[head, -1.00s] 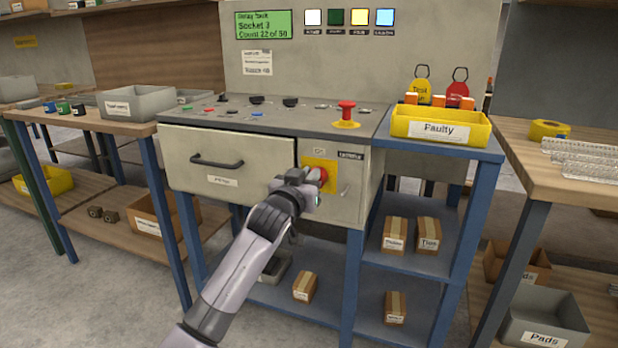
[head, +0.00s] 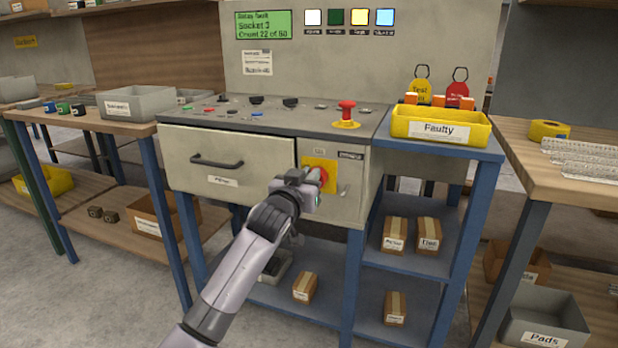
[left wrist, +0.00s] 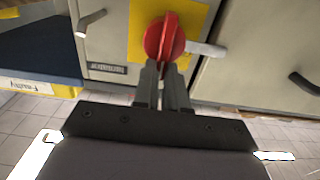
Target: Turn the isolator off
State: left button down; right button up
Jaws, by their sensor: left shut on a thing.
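The isolator is a red rotary knob (head: 323,176) on a yellow plate (head: 318,163), on the bench's front panel right of the drawer. In the left wrist view the red knob (left wrist: 164,36) shows close up, its grip bar nearly upright in the picture. My left gripper (head: 308,184) is at the knob and covers part of it in the head view. In the left wrist view its fingers (left wrist: 164,78) are closed on the lower end of the grip bar. A pale bar (left wrist: 205,48) sticks out beside the knob. My right gripper is not in view.
A red mushroom button (head: 346,108) stands on the bench top above the isolator. A small metal lever (head: 345,190) is right of the plate. The drawer with a black handle (head: 216,162) is to the left. A yellow Faulty bin (head: 440,131) stands at right.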

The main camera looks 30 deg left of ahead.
pick_arm(q)
jog(key=shift+n+p, duration=0.3)
jog(key=shift+p, duration=0.05)
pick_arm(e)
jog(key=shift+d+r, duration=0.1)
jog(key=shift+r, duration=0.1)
pick_arm(q)
jog(key=shift+s+a+f+n+p, duration=0.1)
jog(key=shift+a+f+n+p, duration=0.35)
jog(key=shift+n+p, duration=1.9)
jog(key=shift+s+a+f+n+p, duration=0.1)
jog(key=shift+a+f+n+p, duration=0.7)
jog(key=shift+n, duration=2.65)
jog(key=shift+s+d+f+n+p, duration=0.1)
jog(key=shift+f+n+p, duration=0.05)
jog(key=shift+n+p, duration=2.35)
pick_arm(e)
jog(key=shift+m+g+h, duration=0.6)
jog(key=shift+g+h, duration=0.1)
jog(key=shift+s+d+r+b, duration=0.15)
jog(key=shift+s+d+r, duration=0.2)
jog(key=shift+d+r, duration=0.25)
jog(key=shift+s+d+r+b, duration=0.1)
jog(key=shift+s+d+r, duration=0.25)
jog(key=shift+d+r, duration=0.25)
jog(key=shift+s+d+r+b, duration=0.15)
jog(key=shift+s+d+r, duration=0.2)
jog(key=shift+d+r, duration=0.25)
pick_arm(q)
jog(key=shift+n, duration=0.6)
